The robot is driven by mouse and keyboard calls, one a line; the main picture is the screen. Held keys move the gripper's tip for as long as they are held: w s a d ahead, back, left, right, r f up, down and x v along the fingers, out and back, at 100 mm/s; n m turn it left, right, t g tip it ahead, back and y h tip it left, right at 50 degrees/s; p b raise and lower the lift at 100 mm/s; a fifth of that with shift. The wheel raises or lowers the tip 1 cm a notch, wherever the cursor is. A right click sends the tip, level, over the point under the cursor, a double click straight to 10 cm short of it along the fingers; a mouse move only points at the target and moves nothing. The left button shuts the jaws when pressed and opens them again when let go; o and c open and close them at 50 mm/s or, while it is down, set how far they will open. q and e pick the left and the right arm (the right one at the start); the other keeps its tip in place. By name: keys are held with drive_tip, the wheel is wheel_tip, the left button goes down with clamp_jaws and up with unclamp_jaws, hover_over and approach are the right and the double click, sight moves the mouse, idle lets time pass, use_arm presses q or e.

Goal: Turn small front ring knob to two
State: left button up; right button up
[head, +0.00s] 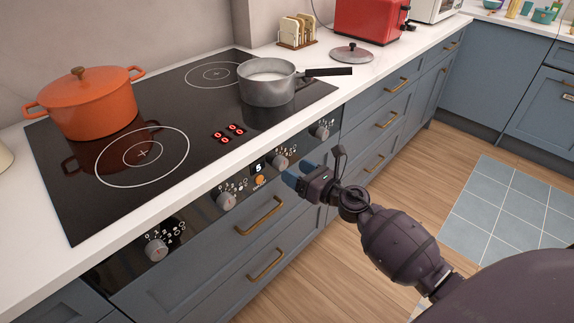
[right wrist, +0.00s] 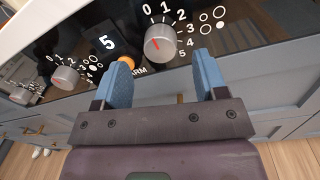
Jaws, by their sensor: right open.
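A row of round grey knobs runs along the black control strip of the hob. One knob (head: 280,162), right of the display and orange button, has my right gripper (head: 299,174) close in front of it. In the right wrist view this knob (right wrist: 160,44) sits just beyond my right gripper's blue fingertips (right wrist: 163,70), which are apart with nothing between them. Its red mark points up, near 0, on a scale from 0 to 5. Small ring symbols (right wrist: 213,20) beside it have one filled dot. My left gripper is not in view.
Another knob (right wrist: 66,78) is left of the display (right wrist: 108,43) and orange button (right wrist: 99,65). An orange pot (head: 85,105) and a grey saucepan (head: 265,88) stand on the black hob (head: 190,110). Drawers with brass handles (head: 259,216) are below the strip.

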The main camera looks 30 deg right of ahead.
sight(285, 164)
drive_tip(key=shift+x, duration=2)
drive_tip(key=c, duration=0.9)
